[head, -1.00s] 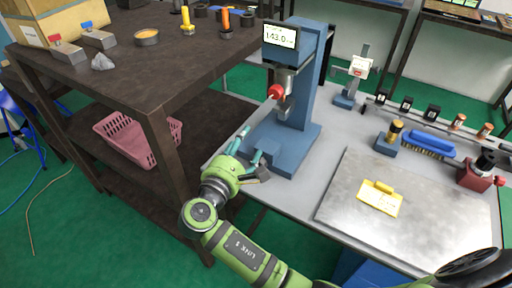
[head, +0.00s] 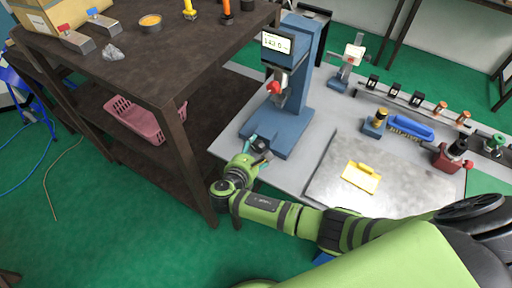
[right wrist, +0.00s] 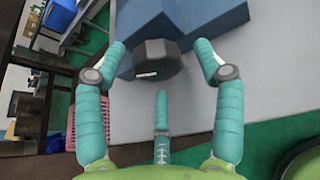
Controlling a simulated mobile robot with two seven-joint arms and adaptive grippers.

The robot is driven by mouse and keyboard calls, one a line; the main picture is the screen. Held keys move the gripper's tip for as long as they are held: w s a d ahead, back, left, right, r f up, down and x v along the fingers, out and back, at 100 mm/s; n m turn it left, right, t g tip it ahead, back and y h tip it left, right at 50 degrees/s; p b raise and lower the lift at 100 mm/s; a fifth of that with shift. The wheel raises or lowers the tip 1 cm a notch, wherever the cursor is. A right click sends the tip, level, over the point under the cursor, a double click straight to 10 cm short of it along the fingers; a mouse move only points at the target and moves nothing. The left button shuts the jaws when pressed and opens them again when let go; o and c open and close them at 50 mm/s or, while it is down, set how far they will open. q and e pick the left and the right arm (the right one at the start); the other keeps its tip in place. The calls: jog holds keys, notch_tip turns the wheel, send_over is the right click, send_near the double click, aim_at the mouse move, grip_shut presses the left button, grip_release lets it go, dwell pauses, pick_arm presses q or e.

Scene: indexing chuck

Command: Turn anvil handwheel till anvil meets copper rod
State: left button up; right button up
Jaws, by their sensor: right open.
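A blue bench tester (head: 303,85) with a small lit display (head: 276,43) stands on the grey bench. A dark faceted knob, which looks like the anvil handwheel (right wrist: 158,58), is at the front of the base in the right wrist view. My right gripper (head: 259,146) is at the base's front edge. In the right wrist view, its open teal fingers (right wrist: 163,68) are spread on either side of the knob, with a third finger below. I cannot make out the copper rod or its gap to the anvil.
A dark shelf table (head: 150,75) stands left of the bench, with a pink basket (head: 145,118) on its lower shelf. A steel plate (head: 330,180) carries a yellow tag (head: 361,177).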

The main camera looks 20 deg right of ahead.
jog(key=shift+w+d+f, duration=0.15)
jog(key=shift+w+d, duration=0.1)
jog(key=shift+w, duration=0.05)
jog(key=c, duration=1)
jog(key=shift+c, duration=0.5)
jog(key=shift+s, duration=0.1)
